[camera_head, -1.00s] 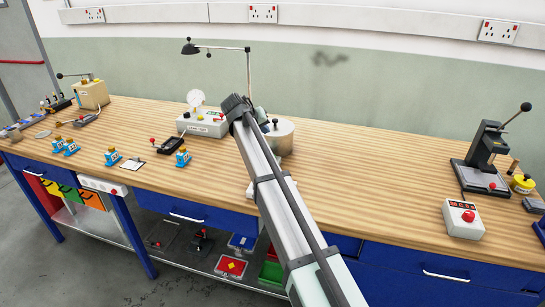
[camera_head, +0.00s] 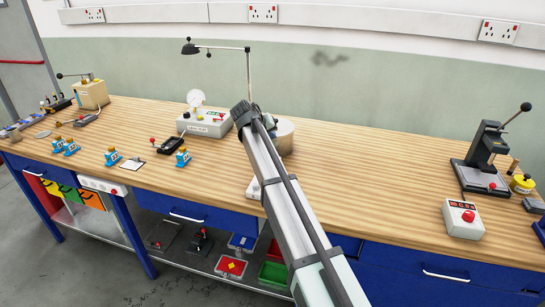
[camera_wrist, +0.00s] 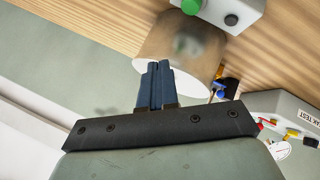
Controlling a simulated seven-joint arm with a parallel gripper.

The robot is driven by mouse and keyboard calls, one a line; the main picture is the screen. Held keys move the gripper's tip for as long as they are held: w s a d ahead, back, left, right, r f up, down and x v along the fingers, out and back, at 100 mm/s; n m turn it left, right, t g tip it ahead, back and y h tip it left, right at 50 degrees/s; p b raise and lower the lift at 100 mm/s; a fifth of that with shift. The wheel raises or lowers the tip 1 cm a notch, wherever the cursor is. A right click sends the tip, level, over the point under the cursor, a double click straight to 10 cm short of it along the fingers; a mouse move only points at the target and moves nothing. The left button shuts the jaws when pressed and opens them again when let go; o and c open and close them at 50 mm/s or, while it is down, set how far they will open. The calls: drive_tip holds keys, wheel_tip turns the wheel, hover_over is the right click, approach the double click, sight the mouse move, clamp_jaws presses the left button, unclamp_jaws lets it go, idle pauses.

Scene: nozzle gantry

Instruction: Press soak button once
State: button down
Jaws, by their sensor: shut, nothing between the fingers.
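A pale box with a round green button (camera_wrist: 190,5) is at the top of the wrist view, partly cut off; I cannot read a soak label on it. A bare white part (camera_head: 254,188) beside my arm in the head view may be this box. My gripper (camera_wrist: 157,66) is shut and empty, its dark blue fingers in front of a tan metal cylinder (camera_wrist: 180,45). They are apart from the green button in the picture. In the head view my arm hides the fingers and part of the cylinder (camera_head: 286,138).
A pale tester box with a gauge (camera_head: 203,123) stands left of my arm; its label partly reads "AK TEST" in the wrist view. A lamp (camera_head: 220,48) rises behind. A red-button box (camera_head: 463,218) and a lever press (camera_head: 487,155) stand right. The bench between is clear.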

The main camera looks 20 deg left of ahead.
drive_tip(key=shift+f, duration=2.9)
drive_tip(key=shift+f, duration=0.95)
idle(0.7)
drive_tip(key=shift+r, duration=0.95)
drive_tip(key=shift+r, duration=0.1)
drive_tip(key=shift+r, duration=2.4)
